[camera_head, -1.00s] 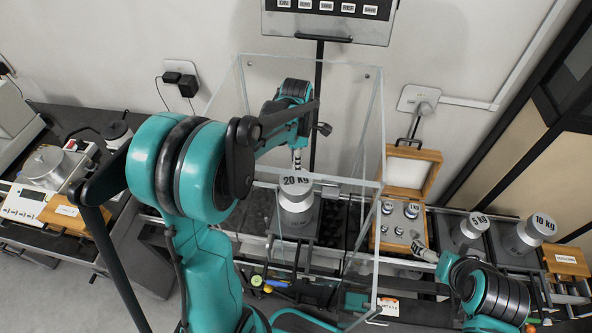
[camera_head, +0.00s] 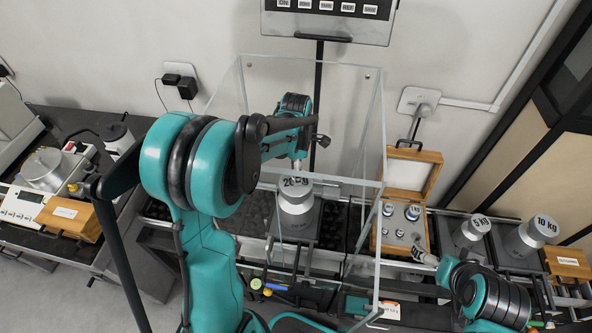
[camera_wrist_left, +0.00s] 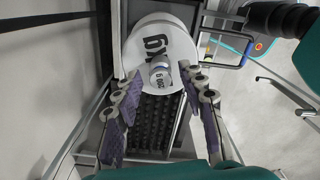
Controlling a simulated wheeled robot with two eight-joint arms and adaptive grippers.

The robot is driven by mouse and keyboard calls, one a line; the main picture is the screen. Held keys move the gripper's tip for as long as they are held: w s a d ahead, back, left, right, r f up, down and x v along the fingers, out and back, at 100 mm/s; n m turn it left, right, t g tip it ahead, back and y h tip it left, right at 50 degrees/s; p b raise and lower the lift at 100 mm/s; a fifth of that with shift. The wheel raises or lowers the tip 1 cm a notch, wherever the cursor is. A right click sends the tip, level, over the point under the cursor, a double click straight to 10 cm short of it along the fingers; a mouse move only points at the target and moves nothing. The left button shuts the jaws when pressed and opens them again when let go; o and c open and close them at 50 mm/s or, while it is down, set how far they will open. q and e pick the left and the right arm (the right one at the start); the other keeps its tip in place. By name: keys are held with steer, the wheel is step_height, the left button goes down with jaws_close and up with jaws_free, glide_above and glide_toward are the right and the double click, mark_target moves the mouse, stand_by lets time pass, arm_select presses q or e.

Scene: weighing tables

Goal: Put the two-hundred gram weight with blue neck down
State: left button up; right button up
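In the left wrist view, the small two-hundred gram weight (camera_wrist_left: 160,80), silver with a bluish neck, appears upright on the white top of the 20 kg weight (camera_wrist_left: 140,40). My left gripper (camera_wrist_left: 160,76) is open, with one finger on each side of the small weight and gaps between. In the head view, my left gripper (camera_head: 296,167) is just over the 20 kg weight (camera_head: 296,200), partly covering its label; the small weight cannot be made out there. My right gripper (camera_head: 423,256) is by the front right of the wooden weight box (camera_head: 404,252); its fingers are too small to read.
A clear case (camera_head: 372,130) surrounds the 20 kg weight and my left forearm reaches into it. The 5 kg weight (camera_head: 470,235) and 10 kg weight (camera_head: 530,238) stand at right. A small scale (camera_head: 25,205) and wooden box (camera_head: 70,217) stand at left.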

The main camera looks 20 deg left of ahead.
arm_select(q)
steer(key=shift+r, duration=0.1)
steer(key=shift+r+p, duration=0.3)
step_height(320, 180, up, 12)
steer(key=p, duration=0.2)
steer(key=shift+f, duration=0.2)
